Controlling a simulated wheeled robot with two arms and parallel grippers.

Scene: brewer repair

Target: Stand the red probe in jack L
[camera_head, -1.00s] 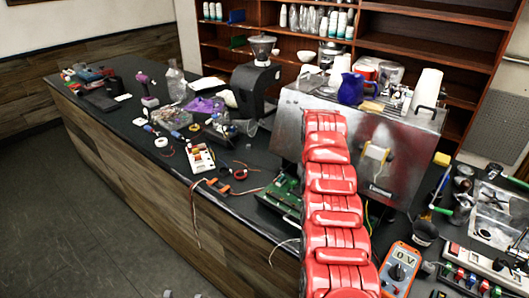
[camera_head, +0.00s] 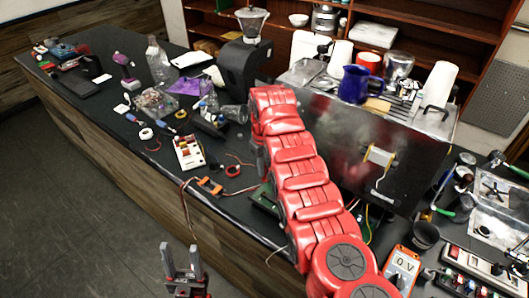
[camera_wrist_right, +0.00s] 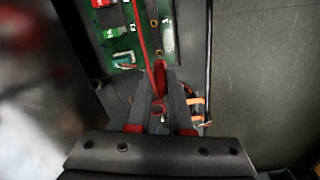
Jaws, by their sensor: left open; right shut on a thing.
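In the right wrist view my right gripper (camera_wrist_right: 159,88) is shut on the red probe (camera_wrist_right: 160,74), with a thin red lead running up from it. A green circuit board (camera_wrist_right: 123,40) lies beyond the fingertips. It shows partly in the head view (camera_head: 264,198), behind my red right arm, which also hides most of the right gripper there. My left gripper (camera_head: 181,250) is open and empty at the bottom of the head view, in front of the counter. The orange multimeter (camera_head: 402,268) stands at the lower right. I cannot make out jack L.
A metal brewer (camera_head: 400,150) with cups and a blue jug (camera_head: 354,84) on top stands behind my right arm. A white box with coloured keys (camera_head: 188,153) and an orange clip (camera_head: 209,187) lie near the counter's front edge. Wires hang over that edge.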

